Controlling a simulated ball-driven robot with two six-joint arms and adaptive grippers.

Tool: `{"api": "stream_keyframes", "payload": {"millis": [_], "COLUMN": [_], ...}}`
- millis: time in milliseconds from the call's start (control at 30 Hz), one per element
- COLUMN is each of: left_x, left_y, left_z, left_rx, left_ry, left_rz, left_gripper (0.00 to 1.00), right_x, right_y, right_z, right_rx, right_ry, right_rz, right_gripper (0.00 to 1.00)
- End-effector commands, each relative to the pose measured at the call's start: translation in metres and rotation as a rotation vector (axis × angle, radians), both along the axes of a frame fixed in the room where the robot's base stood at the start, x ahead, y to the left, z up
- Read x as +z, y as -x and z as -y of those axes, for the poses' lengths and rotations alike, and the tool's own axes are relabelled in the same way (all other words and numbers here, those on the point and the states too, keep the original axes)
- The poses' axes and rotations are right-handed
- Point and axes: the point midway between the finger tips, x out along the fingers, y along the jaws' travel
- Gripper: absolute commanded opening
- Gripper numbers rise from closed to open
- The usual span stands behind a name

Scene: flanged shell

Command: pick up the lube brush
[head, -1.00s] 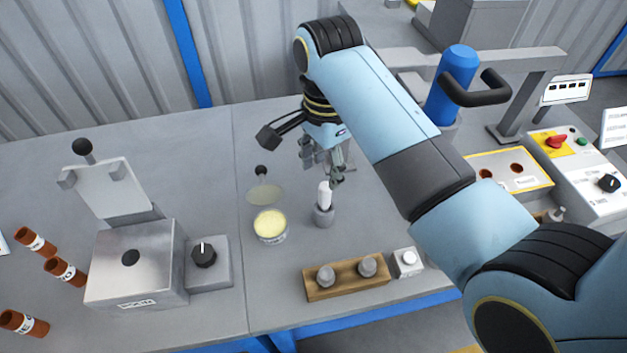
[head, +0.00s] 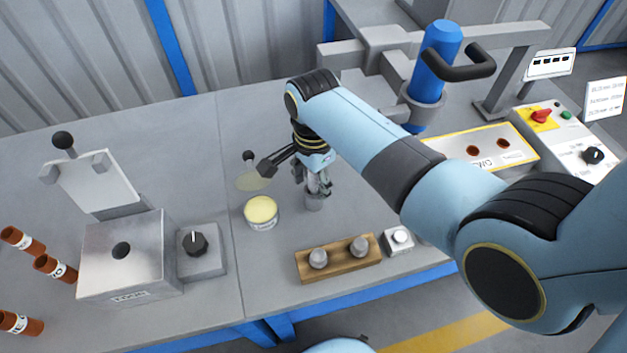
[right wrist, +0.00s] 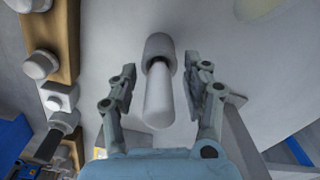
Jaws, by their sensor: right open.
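The lube brush (right wrist: 158,98) shows as a white rounded handle standing in a small grey holder (right wrist: 159,50) in the right wrist view. In the head view the holder (head: 314,203) stands on the table, and my right gripper hides most of the brush above it. My right gripper (head: 318,184) is right over the holder. In the right wrist view its open fingers (right wrist: 160,80) lie on either side of the brush, with a gap on both sides. My left gripper is not in view.
A wooden block with two grey knobs (head: 338,262) lies in front, beside a white button box (head: 398,240). A metal box (head: 140,262) stands at left.

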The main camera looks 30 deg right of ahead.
Motion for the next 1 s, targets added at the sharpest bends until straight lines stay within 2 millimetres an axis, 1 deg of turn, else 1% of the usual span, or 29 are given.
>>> {"api": "stream_keyframes", "payload": {"millis": [67, 233, 433, 767, 867, 1000], "left_x": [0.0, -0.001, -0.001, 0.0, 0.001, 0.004], "left_y": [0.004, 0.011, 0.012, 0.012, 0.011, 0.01], "left_z": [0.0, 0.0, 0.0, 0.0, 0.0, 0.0], "left_rx": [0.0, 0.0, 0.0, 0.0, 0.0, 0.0], "left_ry": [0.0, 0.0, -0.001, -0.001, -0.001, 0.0], "left_rz": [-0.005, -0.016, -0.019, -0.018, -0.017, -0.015], "left_gripper": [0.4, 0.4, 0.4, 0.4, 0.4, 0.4], "right_x": [0.0, 0.0, 0.0, 0.003, 0.014, 0.044], "right_y": [0.0, 0.0, 0.0, 0.0, 0.0, -0.001], "right_z": [0.0, 0.0, 0.0, 0.0, 0.0, 0.0], "right_rx": [0.0, 0.0, 0.0, 0.0, 0.0, 0.0], "right_ry": [0.0, 0.0, 0.0, 0.0, 0.0, 0.0], "right_rz": [-0.001, -0.001, -0.001, -0.001, 0.001, 0.004], "right_gripper": [0.48, 0.26, 0.0, 0.0, 0.0, 0.0]}}
